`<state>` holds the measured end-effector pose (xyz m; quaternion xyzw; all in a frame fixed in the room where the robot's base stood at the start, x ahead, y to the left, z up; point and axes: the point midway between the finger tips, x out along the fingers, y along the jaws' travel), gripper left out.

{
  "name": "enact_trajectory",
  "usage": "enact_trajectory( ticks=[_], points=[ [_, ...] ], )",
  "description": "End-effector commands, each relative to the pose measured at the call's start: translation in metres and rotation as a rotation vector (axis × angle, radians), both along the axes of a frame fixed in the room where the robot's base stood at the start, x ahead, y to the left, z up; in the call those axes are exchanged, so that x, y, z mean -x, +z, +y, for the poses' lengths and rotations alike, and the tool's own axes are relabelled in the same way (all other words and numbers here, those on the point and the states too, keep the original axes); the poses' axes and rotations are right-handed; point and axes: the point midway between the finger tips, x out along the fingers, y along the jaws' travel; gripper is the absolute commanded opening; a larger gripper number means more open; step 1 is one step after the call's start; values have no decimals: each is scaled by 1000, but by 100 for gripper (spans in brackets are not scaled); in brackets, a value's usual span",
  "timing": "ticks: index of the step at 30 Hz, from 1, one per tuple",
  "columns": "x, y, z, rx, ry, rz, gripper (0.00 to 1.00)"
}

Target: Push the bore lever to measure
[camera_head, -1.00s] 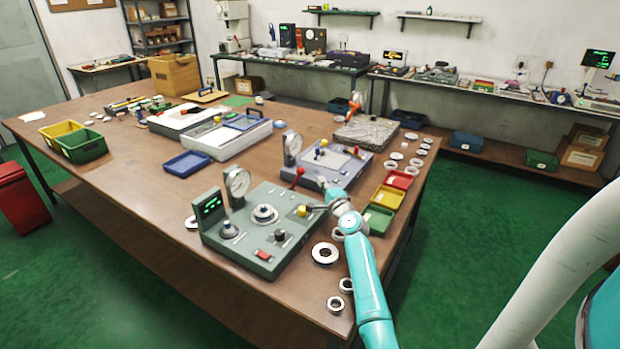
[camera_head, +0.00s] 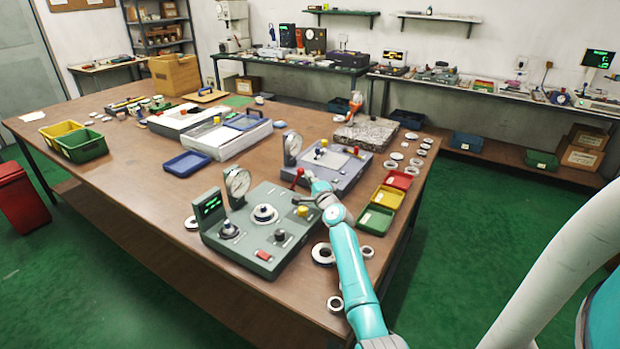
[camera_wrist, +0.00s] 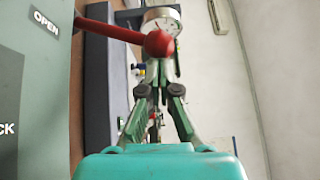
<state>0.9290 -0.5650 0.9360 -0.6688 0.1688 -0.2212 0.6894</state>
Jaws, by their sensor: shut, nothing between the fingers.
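The grey-green gauge station (camera_head: 270,228) stands at the table's near edge, with a dial gauge (camera_head: 237,183), a green-lit readout and a ring (camera_head: 264,213) on its top. A red lever with a ball knob (camera_head: 299,172) rises by its far right corner. In the wrist view the red lever (camera_wrist: 115,32) reaches across from a panel marked "OPEN", its ball (camera_wrist: 158,43) in front of my fingers. My gripper (camera_wrist: 157,75) is shut and empty, close to the ball; I cannot tell whether they touch. In the head view my gripper (camera_head: 303,198) is partly hidden.
A second, purple-grey station (camera_head: 335,163) with its own dial stands just behind.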

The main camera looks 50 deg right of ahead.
Motion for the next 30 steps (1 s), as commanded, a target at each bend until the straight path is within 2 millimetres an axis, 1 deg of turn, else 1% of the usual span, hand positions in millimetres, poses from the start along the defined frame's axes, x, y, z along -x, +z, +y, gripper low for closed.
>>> enact_trajectory(
  ticks=[14, 25, 30],
  points=[
    [-11, 10, 1, 10, 1, 96, 0],
    [-27, 20, 2, 21, 0, 222, 0],
    [-37, 26, 3, 27, 1, 301, 0]
  ],
)
